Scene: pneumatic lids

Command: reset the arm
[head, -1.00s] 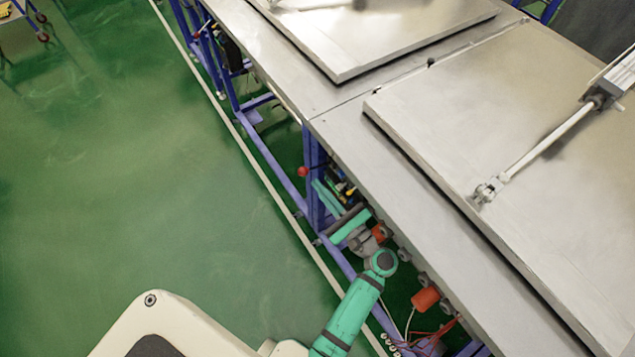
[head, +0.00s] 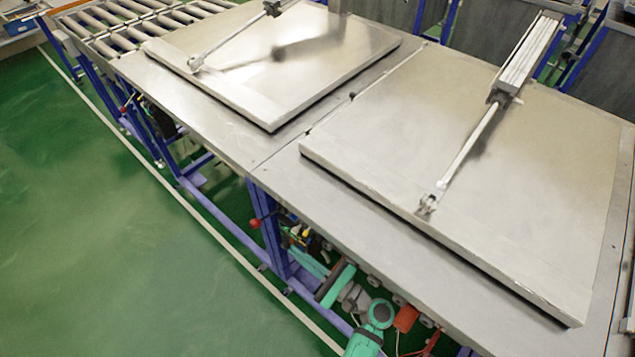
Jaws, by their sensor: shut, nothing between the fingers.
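My arm shows only as a green link with a round joint (head: 380,313) at the bottom of the head view, low beside the front edge of the near table. Teal and grey parts (head: 340,284) lie just beyond it under the table edge. I cannot tell which of them belong to my arm. I cannot make out gripper fingers anywhere in the view.
Two flat metal lids, a near one (head: 540,170) and a far one (head: 300,55), lie on the steel tabletop (head: 205,115). Each has a cylinder rod attached. A roller conveyor (head: 110,40) is at the back left. Green floor (head: 90,230) is clear at left.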

